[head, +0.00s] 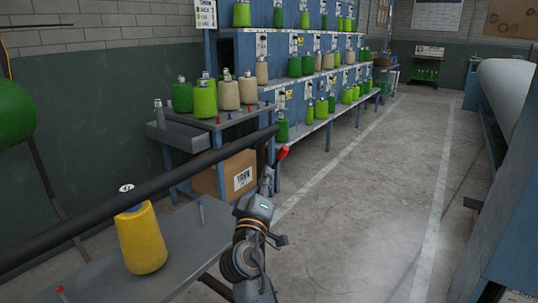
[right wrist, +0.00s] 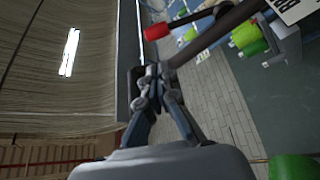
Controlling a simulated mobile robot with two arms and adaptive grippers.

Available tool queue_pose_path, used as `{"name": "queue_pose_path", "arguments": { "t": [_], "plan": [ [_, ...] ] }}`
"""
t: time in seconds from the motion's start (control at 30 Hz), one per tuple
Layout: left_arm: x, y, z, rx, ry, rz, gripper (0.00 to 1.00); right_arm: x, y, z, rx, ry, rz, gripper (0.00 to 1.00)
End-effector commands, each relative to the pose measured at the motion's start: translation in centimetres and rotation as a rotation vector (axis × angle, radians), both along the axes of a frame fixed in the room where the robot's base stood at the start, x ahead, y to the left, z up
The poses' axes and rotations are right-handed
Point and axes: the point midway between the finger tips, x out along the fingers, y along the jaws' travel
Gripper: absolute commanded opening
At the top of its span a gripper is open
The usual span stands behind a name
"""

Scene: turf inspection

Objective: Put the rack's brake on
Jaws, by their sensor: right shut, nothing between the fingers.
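A long dark bar (head: 70,230) crosses the head view from the left and ends in a short bent piece near my right gripper. A small red end (head: 283,152) shows just right of my right gripper (head: 267,174); it looks like a lever handle. In the right wrist view a red-ended bar (right wrist: 185,34) lies beyond the fingertips of my gripper (right wrist: 152,82). The gripper is shut and empty, close to the bar; whether it touches cannot be told. The blue rack (head: 262,75) carries rows of green and tan yarn cones. My left gripper is not in view.
A grey table (head: 185,255) at lower left holds a yellow cone (head: 143,240). A small table (head: 225,124) behind holds more cones, with a cardboard box (head: 211,180) below. The floor aisle (head: 370,190) is clear. A machine with a pale roll (head: 503,85) stands at right.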

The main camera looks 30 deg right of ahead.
Motion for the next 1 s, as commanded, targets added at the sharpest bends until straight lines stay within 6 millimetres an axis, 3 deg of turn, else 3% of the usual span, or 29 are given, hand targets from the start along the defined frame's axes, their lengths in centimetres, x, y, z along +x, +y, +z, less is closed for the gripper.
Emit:
{"name": "queue_pose_path", "arguments": {
  "t": [0.17,0.7,1.0],
  "plan": [
    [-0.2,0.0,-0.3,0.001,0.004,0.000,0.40,0.6,-0.5,0.2,-0.001,0.002,0.001,0.00],
    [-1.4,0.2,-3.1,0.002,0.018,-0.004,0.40,6.5,-6.1,2.5,-0.001,0.002,0.002,0.00],
    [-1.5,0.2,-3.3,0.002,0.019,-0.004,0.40,7.1,-6.6,2.6,0.000,0.002,0.003,0.00]
  ]
}}
